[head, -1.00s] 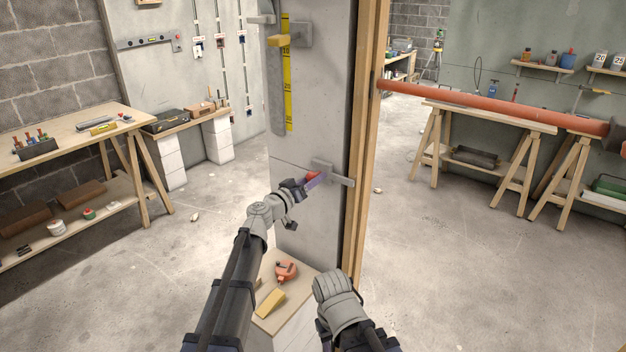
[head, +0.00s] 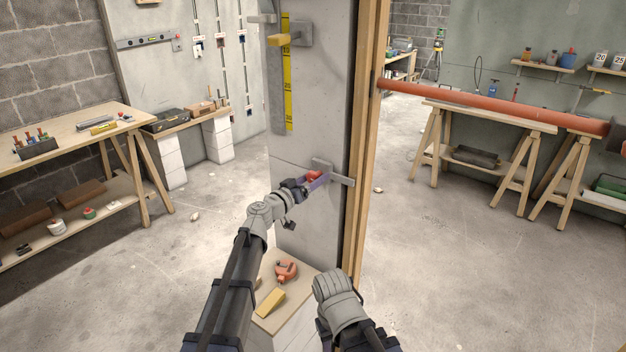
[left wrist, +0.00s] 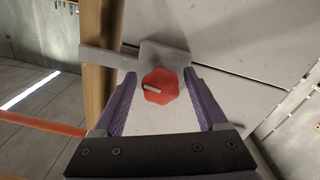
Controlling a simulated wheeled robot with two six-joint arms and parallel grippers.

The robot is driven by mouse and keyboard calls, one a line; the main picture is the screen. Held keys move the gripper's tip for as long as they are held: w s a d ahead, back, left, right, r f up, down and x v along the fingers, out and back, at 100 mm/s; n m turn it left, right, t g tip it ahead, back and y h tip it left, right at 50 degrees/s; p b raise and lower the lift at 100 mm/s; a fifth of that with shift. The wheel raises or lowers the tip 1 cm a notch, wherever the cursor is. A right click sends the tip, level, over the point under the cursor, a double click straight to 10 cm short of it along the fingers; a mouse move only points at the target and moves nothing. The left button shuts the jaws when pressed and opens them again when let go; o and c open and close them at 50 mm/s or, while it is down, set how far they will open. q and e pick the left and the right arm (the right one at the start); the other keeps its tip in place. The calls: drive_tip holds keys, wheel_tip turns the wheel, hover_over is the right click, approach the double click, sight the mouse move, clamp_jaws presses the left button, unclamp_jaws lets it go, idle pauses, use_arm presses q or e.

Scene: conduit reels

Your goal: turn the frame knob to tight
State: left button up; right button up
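The red lobed frame knob (head: 313,175) sits on a grey bracket (head: 342,180) low on the concrete panel. In the left wrist view the knob (left wrist: 160,86) faces me, with a pale pointer mark on it directed to the left. My left gripper (head: 318,180) is at the knob. In the left wrist view its purple fingers (left wrist: 160,77) are open, one on each side of the knob, with gaps between. I see no tight or loose marking. My right arm shows at the bottom, but its gripper is out of sight.
A wooden post (head: 367,130) stands just right of the bracket. A yellow handle (head: 287,40) and a yellow scale (head: 287,75) are higher on the panel. Below, a box (head: 290,318) bears an orange tool (head: 286,271) and a yellow block (head: 270,303). An orange pipe (head: 490,107) extends right.

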use_arm(q)
drive_tip(key=shift+o, duration=0.3)
drive_tip(key=v, duration=0.7)
drive_tip(key=shift+s+a, duration=0.25)
